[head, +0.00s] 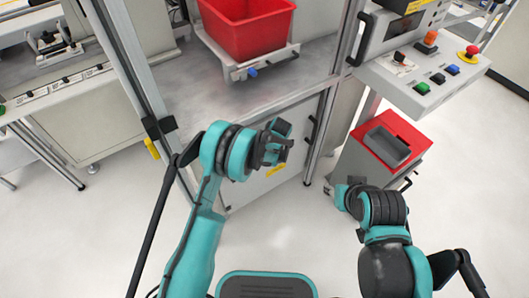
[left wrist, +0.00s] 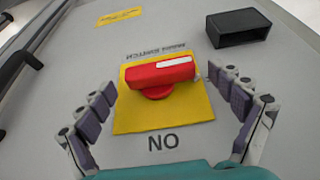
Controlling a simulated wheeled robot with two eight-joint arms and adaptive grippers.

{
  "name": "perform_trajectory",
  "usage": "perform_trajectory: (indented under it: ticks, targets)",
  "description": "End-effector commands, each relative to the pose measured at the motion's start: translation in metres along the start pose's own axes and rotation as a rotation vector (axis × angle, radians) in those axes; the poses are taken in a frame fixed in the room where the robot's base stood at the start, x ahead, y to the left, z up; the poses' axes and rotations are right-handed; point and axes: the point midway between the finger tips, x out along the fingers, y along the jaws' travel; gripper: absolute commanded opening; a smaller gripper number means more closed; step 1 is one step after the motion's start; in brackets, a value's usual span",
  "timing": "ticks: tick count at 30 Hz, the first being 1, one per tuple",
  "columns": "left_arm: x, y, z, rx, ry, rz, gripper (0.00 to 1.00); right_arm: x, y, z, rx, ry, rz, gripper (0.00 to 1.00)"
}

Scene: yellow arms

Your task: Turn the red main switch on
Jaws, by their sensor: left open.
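The red main switch (left wrist: 160,72) sits on a yellow plate (left wrist: 165,115) on a grey panel in the left wrist view. Its red handle lies nearly crosswise, with a white mark at its right end. Upside-down lettering reads ON below the plate and MAIN SWITCH above it. My left gripper (left wrist: 173,112) is open, one finger either side of the plate, with no visible contact with the handle. In the head view my left gripper (head: 277,142) is in front of the grey cabinet, and the switch is not visible there. My right gripper (head: 343,195) is low at the right, its fingers unclear.
A black box-shaped part (left wrist: 238,27) projects from the panel near the switch, and a black handle (left wrist: 20,65) is at left. A red bin (head: 247,28) stands above the cabinet. A button console (head: 425,75) and red-topped bin unit (head: 390,140) are at right.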

Motion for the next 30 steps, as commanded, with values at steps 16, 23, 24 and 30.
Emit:
perform_trajectory:
  ticks: [16, 23, 24, 30]
  targets:
    - [0.0004, 0.0001, -0.0002, 0.000, 0.000, 0.000, 0.43, -0.0001, 0.0000, -0.0002, 0.000, 0.000, 0.000, 0.40]
    - [0.0001, 0.0014, -0.0002, 0.012, 0.000, -0.027, 0.43, -0.0001, 0.0000, -0.0001, 0.000, 0.000, 0.000, 0.40]
    - [0.0001, 0.0021, -0.0001, 0.017, 0.000, -0.039, 0.43, -0.0001, 0.0000, -0.0001, 0.000, 0.000, 0.000, 0.40]
    - [-0.0001, 0.0056, -0.0003, 0.060, 0.001, -0.143, 0.43, 0.0000, 0.0000, -0.0001, 0.000, 0.000, 0.000, 0.40]
